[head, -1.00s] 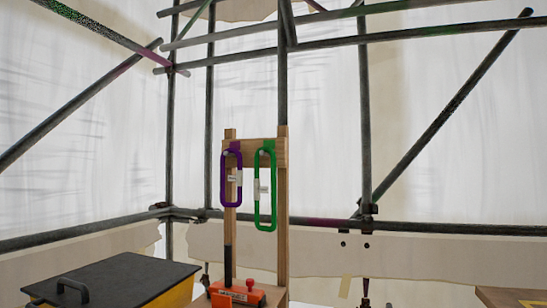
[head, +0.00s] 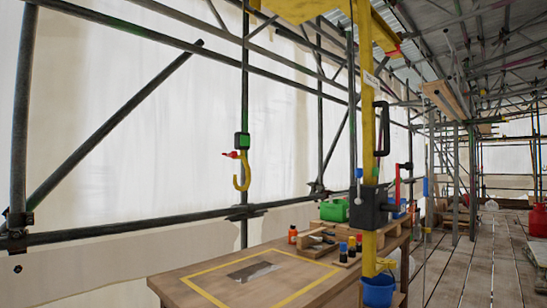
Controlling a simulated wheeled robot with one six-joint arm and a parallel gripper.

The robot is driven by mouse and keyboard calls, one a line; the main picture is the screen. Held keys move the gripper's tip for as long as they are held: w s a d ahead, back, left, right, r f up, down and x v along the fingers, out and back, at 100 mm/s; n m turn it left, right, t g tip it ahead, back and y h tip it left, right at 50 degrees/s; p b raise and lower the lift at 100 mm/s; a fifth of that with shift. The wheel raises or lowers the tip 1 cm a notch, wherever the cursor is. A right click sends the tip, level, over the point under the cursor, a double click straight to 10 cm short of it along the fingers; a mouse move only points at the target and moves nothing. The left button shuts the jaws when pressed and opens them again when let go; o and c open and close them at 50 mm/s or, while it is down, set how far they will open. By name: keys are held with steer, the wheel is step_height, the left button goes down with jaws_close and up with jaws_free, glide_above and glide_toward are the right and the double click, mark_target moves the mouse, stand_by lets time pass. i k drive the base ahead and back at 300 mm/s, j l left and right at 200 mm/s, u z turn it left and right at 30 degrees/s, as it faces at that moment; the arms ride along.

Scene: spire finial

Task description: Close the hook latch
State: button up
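A yellow hook (head: 244,172) hangs in the head view, left of centre, above the far edge of a wooden bench. A dark block with a green face (head: 241,141) is at its top. A small red latch piece (head: 231,154) sticks out to the left just under the block, roughly level. Its end is apart from the hook's lower tip, and the hook's mouth shows open to the left. My gripper is not in view.
The wooden bench (head: 182,281) bears a yellow-outlined rectangle, small bottles and a green box (head: 334,210). A yellow post (head: 368,252) with a dark box (head: 370,207) and a blue bucket (head: 378,291) stand on the right. Plank floor (head: 480,270) lies open further right.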

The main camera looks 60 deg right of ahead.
mark_target(234, 154)
steer(key=z, duration=1.45)
